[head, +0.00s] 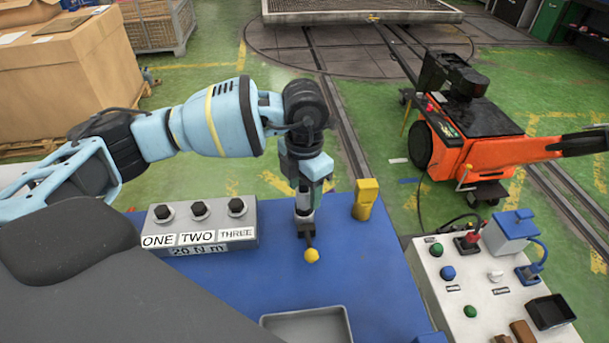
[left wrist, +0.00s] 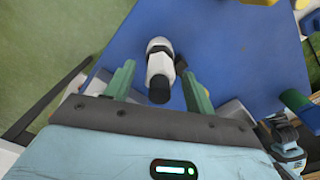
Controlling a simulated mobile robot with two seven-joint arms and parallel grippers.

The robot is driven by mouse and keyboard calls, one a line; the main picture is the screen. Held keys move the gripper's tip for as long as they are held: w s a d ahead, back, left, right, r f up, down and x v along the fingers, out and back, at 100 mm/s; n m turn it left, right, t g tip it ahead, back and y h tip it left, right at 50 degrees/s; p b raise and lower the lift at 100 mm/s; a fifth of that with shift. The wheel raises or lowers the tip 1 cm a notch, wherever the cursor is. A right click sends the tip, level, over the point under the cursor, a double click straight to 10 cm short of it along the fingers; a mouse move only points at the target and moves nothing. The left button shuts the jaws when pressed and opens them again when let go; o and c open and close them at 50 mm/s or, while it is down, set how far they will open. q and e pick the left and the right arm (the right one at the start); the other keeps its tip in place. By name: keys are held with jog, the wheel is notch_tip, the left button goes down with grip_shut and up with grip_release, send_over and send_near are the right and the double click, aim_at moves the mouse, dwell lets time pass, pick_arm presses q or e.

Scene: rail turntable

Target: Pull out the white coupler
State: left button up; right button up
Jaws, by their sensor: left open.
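The white coupler (head: 304,202) stands upright at the blue table's right part in the head view, with a dark piece at its foot and a yellow ball beside that. My left gripper (head: 305,182) is right above it, pointing down. In the left wrist view, the coupler (left wrist: 160,64) is white with a grey band and a black near end. It lies between the two green fingers of my left gripper (left wrist: 158,68), which are open with a gap visible on both sides. My right gripper is not in view.
A grey box with black knobs (head: 200,238) labelled ONE, TWO, THREE stands left on the blue table (head: 375,270). A yellow block (head: 366,198) is right of the coupler. A grey tray (head: 308,324) is in front. A white control panel (head: 475,292) stands right; an orange machine (head: 478,157) is behind.

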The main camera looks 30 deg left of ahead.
pick_arm(q)
jog(key=shift+f, duration=0.25)
jog(key=c, duration=1.2)
